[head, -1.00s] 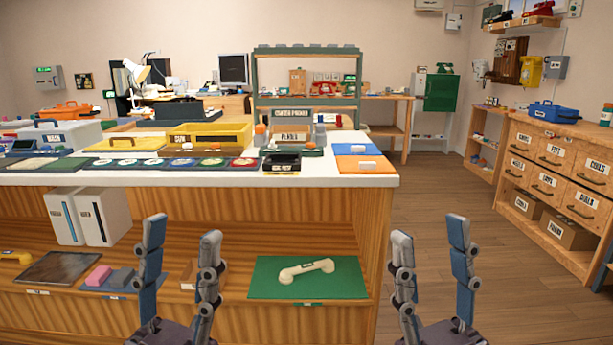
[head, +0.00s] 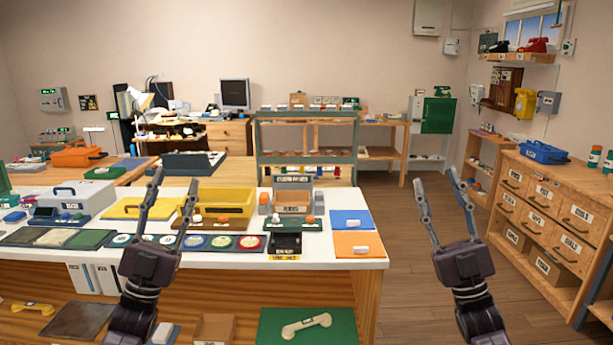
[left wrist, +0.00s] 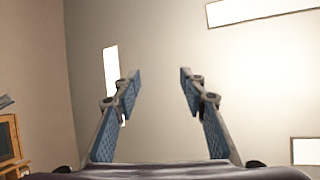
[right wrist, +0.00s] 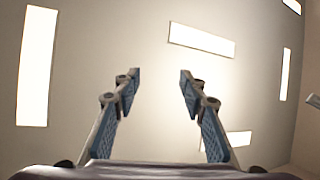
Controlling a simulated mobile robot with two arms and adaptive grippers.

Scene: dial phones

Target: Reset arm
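My left gripper (head: 170,205) is raised in front of the counter, its fingers pointing up and apart with nothing between them. In the left wrist view its fingers (left wrist: 160,85) are open against the ceiling and wall. My right gripper (head: 435,190) is raised to the right of the counter over the floor, fingers up and apart, empty. In the right wrist view its fingers (right wrist: 160,85) are open against the lit ceiling. Both grippers are apart from all objects; how close the left one is to the counter edge is hard to tell.
The white-topped counter (head: 230,257) carries a yellow tray (head: 228,196), round dial cards and coloured mats. A cream handset (head: 306,326) lies on a green mat on its lower shelf. A drawer cabinet (head: 545,205) stands right. Open wooden floor (head: 405,235) lies between.

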